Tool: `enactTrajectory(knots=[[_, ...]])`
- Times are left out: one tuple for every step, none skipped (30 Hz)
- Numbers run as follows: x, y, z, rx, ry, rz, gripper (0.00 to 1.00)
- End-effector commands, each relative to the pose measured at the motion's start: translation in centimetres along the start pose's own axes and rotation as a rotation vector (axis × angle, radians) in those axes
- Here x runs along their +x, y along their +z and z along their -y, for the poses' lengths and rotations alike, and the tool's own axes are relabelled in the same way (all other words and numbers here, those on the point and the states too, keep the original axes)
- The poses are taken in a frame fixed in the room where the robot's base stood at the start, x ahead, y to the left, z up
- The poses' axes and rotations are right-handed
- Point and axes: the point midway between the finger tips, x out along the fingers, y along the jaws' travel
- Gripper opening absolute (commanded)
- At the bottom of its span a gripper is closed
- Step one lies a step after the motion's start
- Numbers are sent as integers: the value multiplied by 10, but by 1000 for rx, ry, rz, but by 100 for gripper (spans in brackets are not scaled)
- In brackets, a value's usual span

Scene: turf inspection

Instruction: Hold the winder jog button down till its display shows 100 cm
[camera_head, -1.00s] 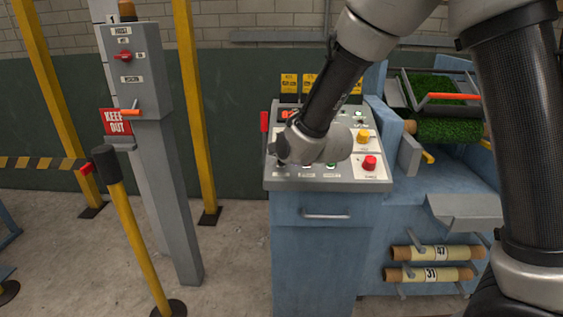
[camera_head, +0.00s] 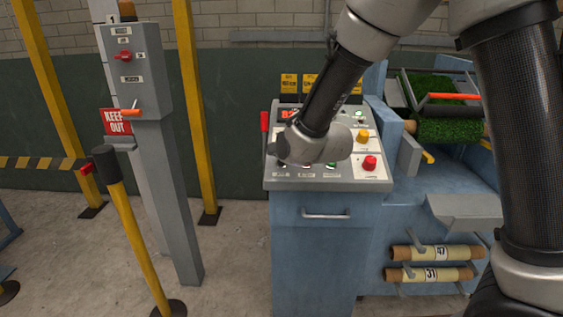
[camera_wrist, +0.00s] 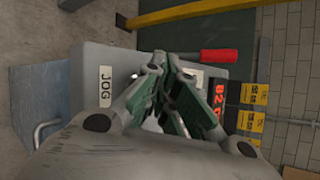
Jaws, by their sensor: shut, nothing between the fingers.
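The winder's control panel (camera_head: 375,182) tops a blue cabinet in the head view. My arm's wrist covers its left middle and hides the gripper there. In the wrist view my gripper (camera_wrist: 165,66) is shut and empty, its fingertips together over the panel near the JOG label (camera_wrist: 105,87). The jog button itself is mostly hidden by the fingers, so I cannot tell whether they press it. The red digital display (camera_wrist: 217,95) is partly covered by a finger; its visible digits look like 82.
A yellow button (camera_head: 362,136) and a red button (camera_head: 370,163) stand on the panel's right. A red-handled lever (camera_head: 264,122) is at its left edge. A grey hoist post (camera_head: 160,170) stands left. A green turf roll (camera_head: 450,130) is on the machine at right.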

Motion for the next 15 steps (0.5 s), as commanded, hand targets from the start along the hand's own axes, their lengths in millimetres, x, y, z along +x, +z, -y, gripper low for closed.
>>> enactTrajectory(knots=[[0,0,0,0,0,0,0],[0,0,0,0,0,0,0],[0,0,0,0,0,0,0],[0,0,0,0,0,0,0],[1,-1,-1,0,0,0,0],[2,-1,-1,-1,1,-1,0],[2,-2,-2,-1,1,-1,0],[3,-2,-2,-1,1,-1,0],[4,-3,-3,-1,1,0,0],[5,-4,-4,-1,1,0,0],[5,-4,-4,0,0,0,0],[6,-4,-4,0,0,0,0],[6,-4,-4,0,0,0,0],[6,-4,-4,0,0,0,0],[6,-4,-4,0,0,0,0]])
